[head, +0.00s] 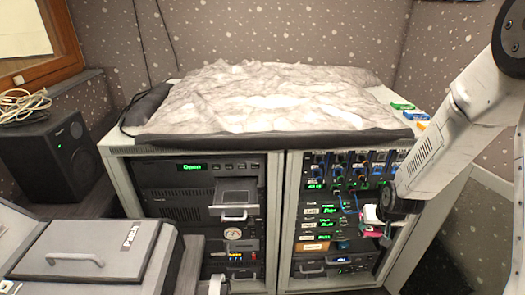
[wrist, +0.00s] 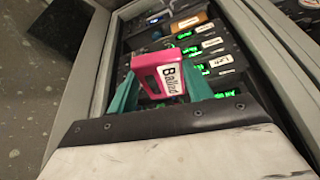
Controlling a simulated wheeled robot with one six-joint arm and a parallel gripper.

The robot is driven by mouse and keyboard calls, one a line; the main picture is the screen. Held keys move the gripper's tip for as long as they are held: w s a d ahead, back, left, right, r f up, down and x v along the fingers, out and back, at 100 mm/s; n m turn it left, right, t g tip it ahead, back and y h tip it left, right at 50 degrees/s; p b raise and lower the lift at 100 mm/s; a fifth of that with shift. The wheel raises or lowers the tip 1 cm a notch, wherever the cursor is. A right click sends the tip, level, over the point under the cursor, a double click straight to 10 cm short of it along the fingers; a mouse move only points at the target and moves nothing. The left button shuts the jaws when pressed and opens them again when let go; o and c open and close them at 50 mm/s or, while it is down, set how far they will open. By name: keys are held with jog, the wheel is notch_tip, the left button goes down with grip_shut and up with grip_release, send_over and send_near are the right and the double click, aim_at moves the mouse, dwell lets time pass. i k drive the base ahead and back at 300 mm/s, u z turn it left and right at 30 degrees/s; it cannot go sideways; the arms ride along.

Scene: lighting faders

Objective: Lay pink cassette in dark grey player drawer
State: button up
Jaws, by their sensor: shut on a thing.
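The pink cassette (wrist: 150,67) has a white label reading "Ballad" and sits between the teal fingers of my gripper (wrist: 160,88), which is shut on it. In the head view my gripper (head: 372,222) is low at the right, in front of the right rack, and only a little pink of the cassette (head: 371,212) shows. An open dark grey drawer (head: 237,196) with a handle sticks out of the left rack, to the left of my gripper and apart from it. My arm and gripper hide part of the right rack.
A crumpled pale cover (head: 265,95) lies on the cabinet top. Green (head: 402,106), blue (head: 415,115) and orange (head: 421,125) cassettes lie at its right edge. A grey case (head: 90,250) and a black speaker (head: 50,150) stand at the left.

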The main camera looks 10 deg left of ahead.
aim_at(235, 197)
jog(key=u, duration=1)
jog(key=k, duration=1.5)
jog(key=z, duration=0.05)
jog(key=i, duration=1.5)
